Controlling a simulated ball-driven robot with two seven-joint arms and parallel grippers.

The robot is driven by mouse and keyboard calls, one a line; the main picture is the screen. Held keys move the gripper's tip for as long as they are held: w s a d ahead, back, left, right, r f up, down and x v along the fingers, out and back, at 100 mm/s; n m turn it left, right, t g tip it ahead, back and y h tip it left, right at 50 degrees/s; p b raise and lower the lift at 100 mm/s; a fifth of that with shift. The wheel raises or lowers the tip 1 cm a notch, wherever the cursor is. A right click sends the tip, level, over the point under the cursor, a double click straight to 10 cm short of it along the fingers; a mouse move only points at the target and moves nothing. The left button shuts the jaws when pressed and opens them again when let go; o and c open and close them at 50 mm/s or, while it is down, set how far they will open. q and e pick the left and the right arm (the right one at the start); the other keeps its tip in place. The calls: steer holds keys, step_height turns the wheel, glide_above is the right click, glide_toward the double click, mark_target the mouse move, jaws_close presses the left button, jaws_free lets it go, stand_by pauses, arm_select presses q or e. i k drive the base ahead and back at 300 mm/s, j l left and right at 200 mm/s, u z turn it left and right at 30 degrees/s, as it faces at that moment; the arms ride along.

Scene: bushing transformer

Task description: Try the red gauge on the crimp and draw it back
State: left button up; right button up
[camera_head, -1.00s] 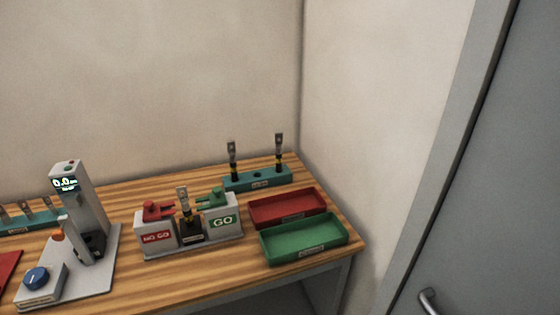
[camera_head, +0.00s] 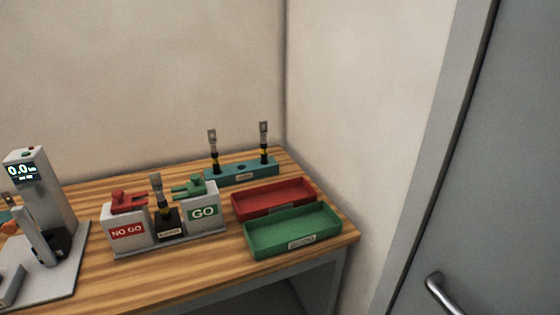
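The red gauge (camera_head: 128,202) sits on top of the grey block marked NO GO, at the left of the gauge stand. The crimp is on a lug (camera_head: 157,188) that stands upright in a dark holder (camera_head: 168,224) between the two blocks. The green gauge (camera_head: 195,187) sits on the block marked GO, to the right of the lug. Both gauges appear drawn back to the sides, apart from the lug, though the gap at the red one is small. Neither of my grippers is in view.
A teal rack (camera_head: 241,171) with two upright lugs stands behind. A red tray (camera_head: 272,198) and a green tray (camera_head: 292,231) lie at the right table edge. A grey tester (camera_head: 40,190) with a display reading 0.0 stands at the left. A door handle (camera_head: 445,295) is at the right.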

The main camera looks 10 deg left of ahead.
mark_target(121, 203)
steer(key=u, duration=1.3)
